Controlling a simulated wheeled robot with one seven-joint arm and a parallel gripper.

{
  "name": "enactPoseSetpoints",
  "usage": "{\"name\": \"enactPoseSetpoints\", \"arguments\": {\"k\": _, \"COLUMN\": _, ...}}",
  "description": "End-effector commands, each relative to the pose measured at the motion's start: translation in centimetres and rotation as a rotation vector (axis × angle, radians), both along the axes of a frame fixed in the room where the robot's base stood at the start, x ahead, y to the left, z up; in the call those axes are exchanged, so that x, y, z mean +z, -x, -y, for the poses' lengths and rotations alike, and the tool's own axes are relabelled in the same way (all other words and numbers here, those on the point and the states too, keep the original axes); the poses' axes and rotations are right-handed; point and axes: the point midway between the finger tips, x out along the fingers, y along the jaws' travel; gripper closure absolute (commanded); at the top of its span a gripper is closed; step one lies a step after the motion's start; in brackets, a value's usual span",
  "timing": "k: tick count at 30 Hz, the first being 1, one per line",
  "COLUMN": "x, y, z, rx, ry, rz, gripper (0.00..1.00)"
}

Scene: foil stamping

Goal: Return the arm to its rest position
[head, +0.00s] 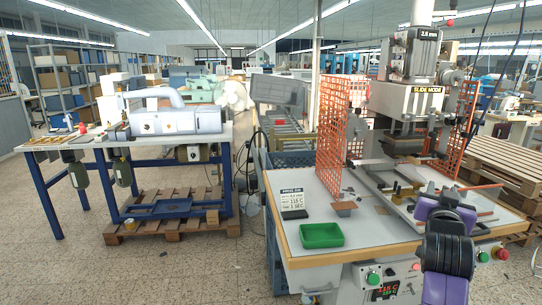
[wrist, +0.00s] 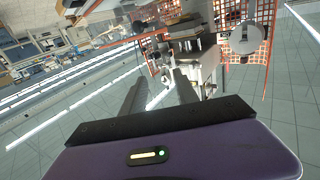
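My arm, purple and black, shows at the lower right of the head view (head: 447,235), in front of the worktable's right part. In the wrist view my gripper (wrist: 161,78) has its two dark fingers apart with nothing between them, so it is open and empty. The fingertips cannot be made out in the head view. The wrist view is strongly tilted, with ceiling lights at left and the press beyond the fingers. The foil stamping press (head: 408,100) stands on the worktable (head: 285,190) behind my arm.
A green tray (head: 321,236) and a small black display sign (head: 292,204) stand on the worktable's left part. Orange mesh guards (head: 333,120) flank the press. A control panel (head: 385,283) is on the front.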

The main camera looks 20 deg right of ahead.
Motion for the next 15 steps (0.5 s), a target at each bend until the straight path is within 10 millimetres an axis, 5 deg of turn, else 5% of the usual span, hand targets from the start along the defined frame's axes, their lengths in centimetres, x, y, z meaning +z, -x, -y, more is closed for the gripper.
{"name": "enactPoseSetpoints", "arguments": {"k": 8, "x": -4.4, "y": 1.5, "z": -10.0, "rx": 0.251, "ry": 0.239, "rz": -0.031, "gripper": 0.64}}
{"name": "enactPoseSetpoints", "arguments": {"k": 15, "x": -8.7, "y": 5.2, "z": -19.1, "rx": 0.464, "ry": 0.336, "rz": -0.03, "gripper": 0.64}}
